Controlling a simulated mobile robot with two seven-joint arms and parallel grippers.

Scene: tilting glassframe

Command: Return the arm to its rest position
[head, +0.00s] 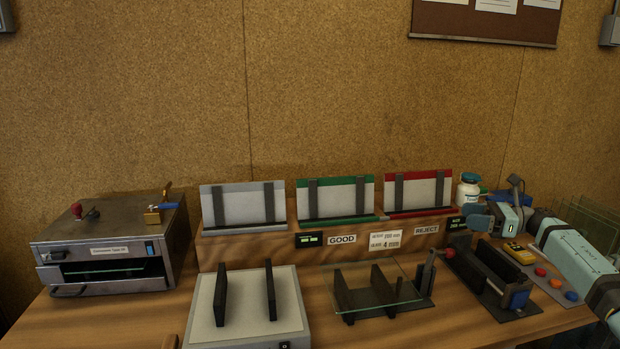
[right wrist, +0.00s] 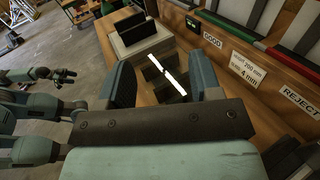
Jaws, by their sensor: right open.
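My right arm (head: 580,252) comes in from the right edge in the head view. Its gripper (head: 499,205) is over the right end of the bench, beside a white bottle. The jaws are open, and nothing shows between them. In the right wrist view, the two fingers of the right gripper (right wrist: 162,75) stand apart, with the bench and a dark fixture seen beyond them. My left gripper (right wrist: 62,77) shows small at the left of the right wrist view, away from the bench. Its jaws are too small to read. It is out of the head view.
A glass pane (head: 399,291) lies on a dark frame. The white bottle (head: 467,190) is close to the gripper. Upright glass panes (head: 598,222) stand at far right.

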